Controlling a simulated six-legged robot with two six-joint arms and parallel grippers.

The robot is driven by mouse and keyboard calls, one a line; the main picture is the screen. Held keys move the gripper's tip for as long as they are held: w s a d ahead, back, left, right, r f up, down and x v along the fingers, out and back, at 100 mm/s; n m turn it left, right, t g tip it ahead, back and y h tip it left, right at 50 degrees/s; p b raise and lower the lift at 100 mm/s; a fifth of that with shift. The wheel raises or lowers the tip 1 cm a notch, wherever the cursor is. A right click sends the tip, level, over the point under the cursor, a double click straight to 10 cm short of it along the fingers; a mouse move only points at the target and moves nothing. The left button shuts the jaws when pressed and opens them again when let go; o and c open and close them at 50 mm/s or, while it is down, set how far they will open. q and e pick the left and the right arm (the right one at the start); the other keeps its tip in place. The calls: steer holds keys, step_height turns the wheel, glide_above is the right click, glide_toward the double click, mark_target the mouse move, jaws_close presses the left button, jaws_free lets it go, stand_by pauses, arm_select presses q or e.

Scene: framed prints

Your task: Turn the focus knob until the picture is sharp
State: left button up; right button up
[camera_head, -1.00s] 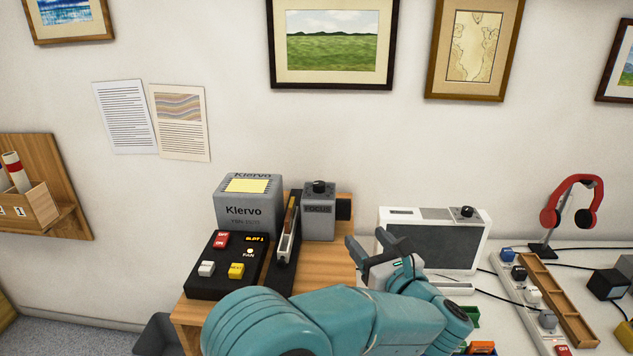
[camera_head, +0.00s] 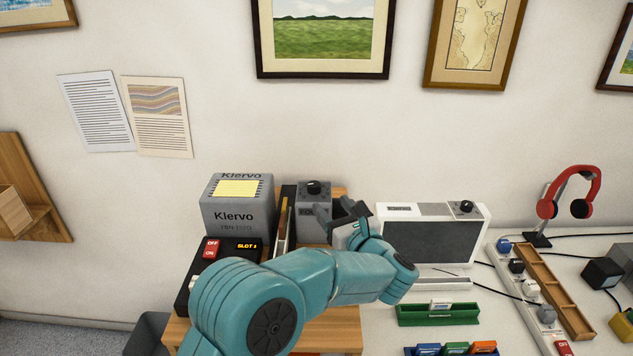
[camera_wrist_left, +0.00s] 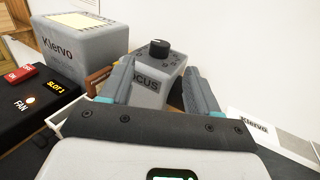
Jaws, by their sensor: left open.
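The black focus knob (camera_head: 314,187) sits on top of a small grey box marked FOCUS (camera_head: 303,204). The knob (camera_wrist_left: 159,48) and the box (camera_wrist_left: 150,90) also show in the left wrist view, straight ahead between the fingers. My left gripper (camera_head: 335,212) is open and empty, just in front of and to the right of the box, with its fingertips lower than the knob. It also shows in the left wrist view (camera_wrist_left: 158,85). Whether a finger touches the box, I cannot tell. My right gripper is not in view. I see no projected picture.
A white device (camera_head: 432,208) with a dark screen stands to the right. A green tray (camera_head: 438,315) lies in front of it. The wall is behind.

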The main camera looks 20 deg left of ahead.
mark_target(317, 188)
arm_select(q)
steer(key=p+x, duration=0.2)
steer(key=x, duration=0.5)
steer(key=shift+w+a+r, duration=0.1)
steer(key=shift+w+a, duration=0.3)
steer(key=shift+w, duration=0.2)
steer(key=shift+s, duration=0.15)
